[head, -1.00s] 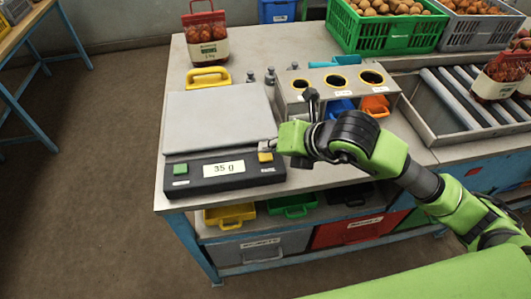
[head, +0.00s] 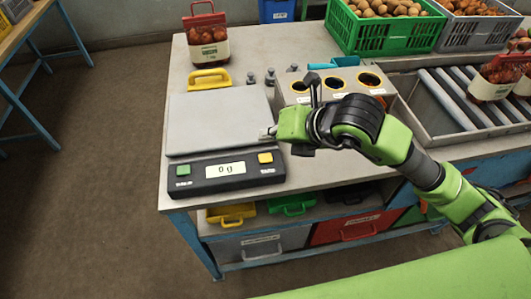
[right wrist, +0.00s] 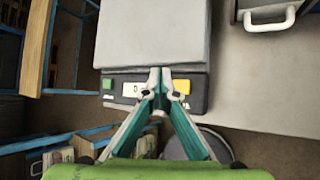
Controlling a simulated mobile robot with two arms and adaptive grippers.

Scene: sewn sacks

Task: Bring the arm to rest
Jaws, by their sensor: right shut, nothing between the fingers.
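My right arm reaches in from the right in the head view. Its gripper (head: 268,133) is shut and empty, just above the front right of the scale (head: 222,120). The scale has a bare grey plate and a dark front panel with a green button (head: 183,170), a yellow button (head: 265,157) and a display (head: 225,169) reading 0 g. In the right wrist view the closed fingertips (right wrist: 160,72) point at the scale's front panel and partly cover its display. My left gripper is out of view.
Behind the scale are a yellow-handled item (head: 209,78), small weights (head: 270,76) and a filled sack (head: 207,36). A box with round holes (head: 330,88) stands right of the scale. Green (head: 385,30) and grey crates and a roller conveyor (head: 470,95) lie farther right.

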